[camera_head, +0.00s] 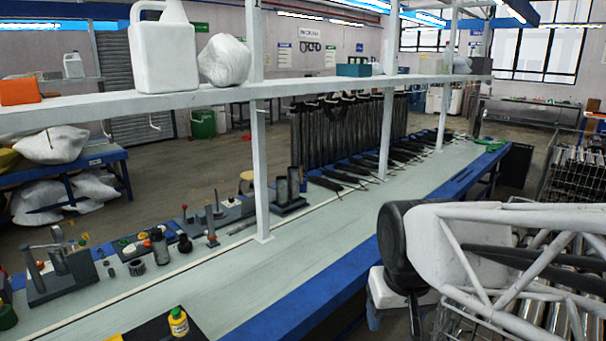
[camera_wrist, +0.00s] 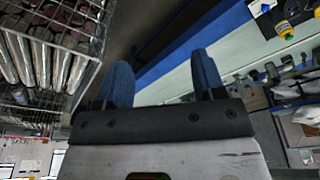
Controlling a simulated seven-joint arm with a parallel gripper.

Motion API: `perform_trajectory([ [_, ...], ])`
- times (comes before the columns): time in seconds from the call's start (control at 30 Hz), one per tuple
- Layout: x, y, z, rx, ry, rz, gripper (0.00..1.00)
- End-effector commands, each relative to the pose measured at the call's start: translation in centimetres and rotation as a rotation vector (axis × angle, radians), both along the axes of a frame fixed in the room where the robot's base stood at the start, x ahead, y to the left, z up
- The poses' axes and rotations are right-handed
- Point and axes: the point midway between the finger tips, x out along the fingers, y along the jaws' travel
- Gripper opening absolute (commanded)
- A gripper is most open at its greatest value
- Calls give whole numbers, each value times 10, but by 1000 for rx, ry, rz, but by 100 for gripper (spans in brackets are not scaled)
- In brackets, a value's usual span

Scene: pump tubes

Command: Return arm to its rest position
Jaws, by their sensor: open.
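My gripper (camera_wrist: 162,85) shows in the wrist view with its two blue-padded fingers apart and nothing between them. It is in the air by the blue front edge of the workbench. In the head view my white and black arm is at the right, in front of the bench; I cannot make out the gripper fingers there. The workbench (camera_head: 290,265) has a pale top and a blue front edge, and it also shows in the wrist view (camera_wrist: 222,52).
A wire cart of metal tubes (camera_head: 575,185) stands at the right; tubes in a wire basket (camera_wrist: 35,65) show in the wrist view. A yellow bottle (camera_head: 178,322) stands at the bench's near end. Posts hold a shelf (camera_head: 300,88) above the bench.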

Motion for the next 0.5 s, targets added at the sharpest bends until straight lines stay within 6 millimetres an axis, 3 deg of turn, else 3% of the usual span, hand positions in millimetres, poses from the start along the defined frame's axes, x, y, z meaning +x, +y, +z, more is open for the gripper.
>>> perform_trajectory([
  [0.2, -45, -24, -5, 0, -18, -57, 63],
  [0.5, -74, -36, -12, -1, -27, -93, 63],
])
